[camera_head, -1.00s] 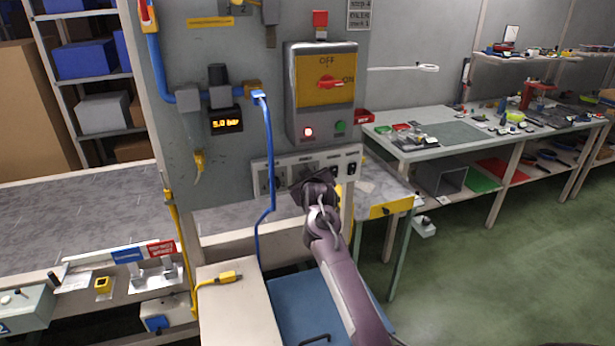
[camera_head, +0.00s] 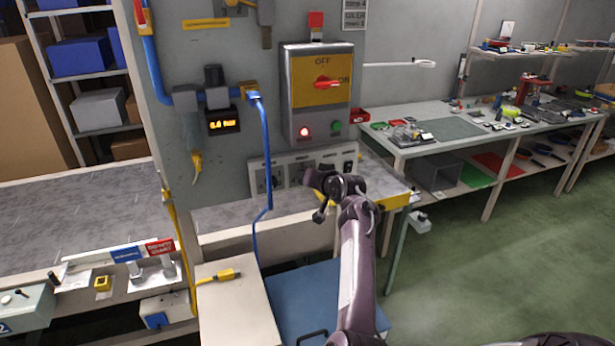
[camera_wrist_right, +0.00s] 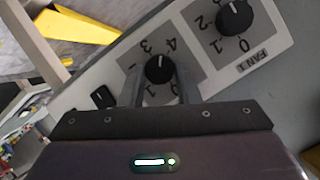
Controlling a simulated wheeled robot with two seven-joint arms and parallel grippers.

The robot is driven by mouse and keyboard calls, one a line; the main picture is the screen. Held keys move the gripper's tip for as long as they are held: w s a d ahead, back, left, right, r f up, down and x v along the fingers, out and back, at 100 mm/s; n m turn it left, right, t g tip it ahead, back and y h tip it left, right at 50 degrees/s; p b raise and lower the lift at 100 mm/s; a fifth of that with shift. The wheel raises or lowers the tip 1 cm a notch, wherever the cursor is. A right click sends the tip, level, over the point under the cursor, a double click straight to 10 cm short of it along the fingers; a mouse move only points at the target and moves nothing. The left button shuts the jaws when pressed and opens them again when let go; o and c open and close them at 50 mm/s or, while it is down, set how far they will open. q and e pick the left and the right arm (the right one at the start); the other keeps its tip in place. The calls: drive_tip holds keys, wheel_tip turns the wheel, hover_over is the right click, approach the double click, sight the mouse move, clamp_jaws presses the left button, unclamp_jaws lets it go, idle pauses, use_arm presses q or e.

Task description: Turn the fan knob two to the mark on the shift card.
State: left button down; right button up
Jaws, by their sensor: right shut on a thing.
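The knob panel (camera_head: 262,178) is a pale strip on the grey cabinet, below the switch box. In the right wrist view, a black knob (camera_wrist_right: 159,69) sits between the fingers of my right gripper (camera_wrist_right: 160,88), which is shut on it. Its white line points up in the picture, about between the 3 and the 4. Its name label is hidden. The neighbouring knob (camera_wrist_right: 235,18) is labelled FAN 1. In the head view my right gripper (camera_head: 314,180) covers part of the panel. A printed card (camera_head: 354,14) hangs at the cabinet's top right, too small to read surely. My left gripper is out of view.
The switch box (camera_head: 318,90) with a red handle and lit red button is above the panel. A blue hose (camera_head: 266,150) hangs left of my gripper. A black rocker switch (camera_wrist_right: 103,97) is beside the held knob. A workbench (camera_head: 440,150) stands at right.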

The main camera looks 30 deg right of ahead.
drive_tip(key=shift+s+d+f+m+t+y+p, duration=0.15)
drive_tip(key=shift+m+y+p, duration=0.1)
drive_tip(key=shift+m+y, duration=0.25)
drive_tip(key=shift+w+a+f+m+t+y+p, duration=0.1)
drive_tip(key=shift+m+t+y+p, duration=0.15)
drive_tip(key=shift+m, duration=0.45)
drive_tip(key=o, duration=1)
drive_tip(key=shift+c, duration=0.2)
drive_tip(key=shift+d+r, duration=0.1)
drive_tip(key=b+v, duration=0.1)
drive_tip(key=v, duration=0.6)
drive_tip(key=shift+s+b, duration=0.3)
drive_tip(key=shift+s, duration=0.05)
